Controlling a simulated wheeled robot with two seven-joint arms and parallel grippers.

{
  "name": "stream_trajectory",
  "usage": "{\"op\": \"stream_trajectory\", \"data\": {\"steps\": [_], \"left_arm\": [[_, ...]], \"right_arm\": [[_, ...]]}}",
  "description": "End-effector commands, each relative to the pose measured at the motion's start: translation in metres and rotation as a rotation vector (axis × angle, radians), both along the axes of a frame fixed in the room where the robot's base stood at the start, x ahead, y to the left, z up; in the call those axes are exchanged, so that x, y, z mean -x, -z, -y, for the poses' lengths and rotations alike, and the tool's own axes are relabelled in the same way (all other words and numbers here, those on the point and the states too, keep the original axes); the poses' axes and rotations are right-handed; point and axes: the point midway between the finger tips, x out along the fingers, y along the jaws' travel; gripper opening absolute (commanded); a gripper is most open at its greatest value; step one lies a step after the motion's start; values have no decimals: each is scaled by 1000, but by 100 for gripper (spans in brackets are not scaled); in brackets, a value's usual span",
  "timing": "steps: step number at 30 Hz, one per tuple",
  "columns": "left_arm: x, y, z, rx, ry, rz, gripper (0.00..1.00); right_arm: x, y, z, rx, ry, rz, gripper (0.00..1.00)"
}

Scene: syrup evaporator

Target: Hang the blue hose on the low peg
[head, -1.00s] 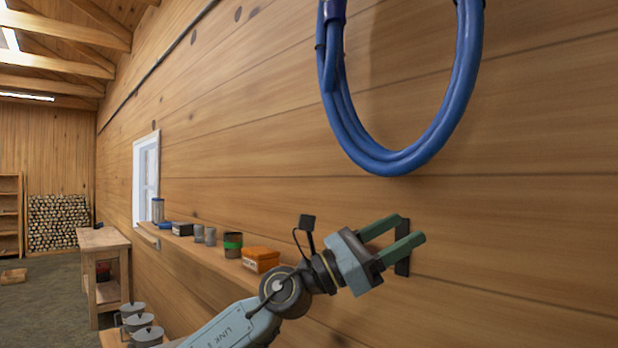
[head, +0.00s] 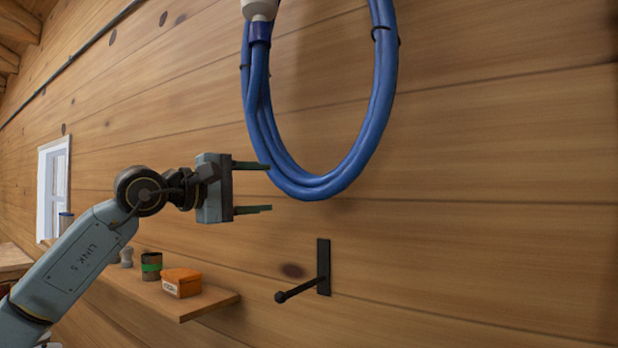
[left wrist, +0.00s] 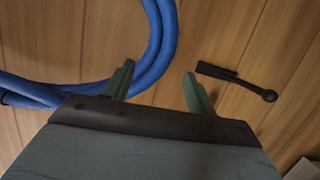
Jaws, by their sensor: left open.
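The blue hose (head: 318,186) hangs in a coiled loop on the wooden wall in the head view; what holds it up is above the frame. It also shows in the left wrist view (left wrist: 160,45). The low peg (head: 299,288) is a black rod with a round tip on a dark plate, below the loop. It also shows in the left wrist view (left wrist: 248,84). My left gripper (head: 268,188) is open and empty, with its fingertips close to the loop's lower left side; I cannot tell whether they touch it. My right gripper is not in view.
A wooden wall shelf (head: 205,303) at the lower left holds an orange box (head: 181,283) and a dark can with a green band (head: 151,266). A window (head: 53,188) is farther left. The wall around the peg is clear.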

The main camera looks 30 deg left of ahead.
Motion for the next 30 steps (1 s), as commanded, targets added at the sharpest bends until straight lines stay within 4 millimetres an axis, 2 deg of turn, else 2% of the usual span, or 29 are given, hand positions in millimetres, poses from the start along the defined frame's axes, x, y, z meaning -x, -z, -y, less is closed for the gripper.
{"op": "stream_trajectory", "data": {"steps": [1,18,24,30], "left_arm": [[-8,-4,4,3,3,-1,56],[-88,-5,36,3,3,-2,56],[-110,-5,44,3,2,-1,56],[-121,-3,49,2,2,0,56]], "right_arm": [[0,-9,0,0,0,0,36],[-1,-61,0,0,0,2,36],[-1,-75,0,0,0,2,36],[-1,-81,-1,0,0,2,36]]}}
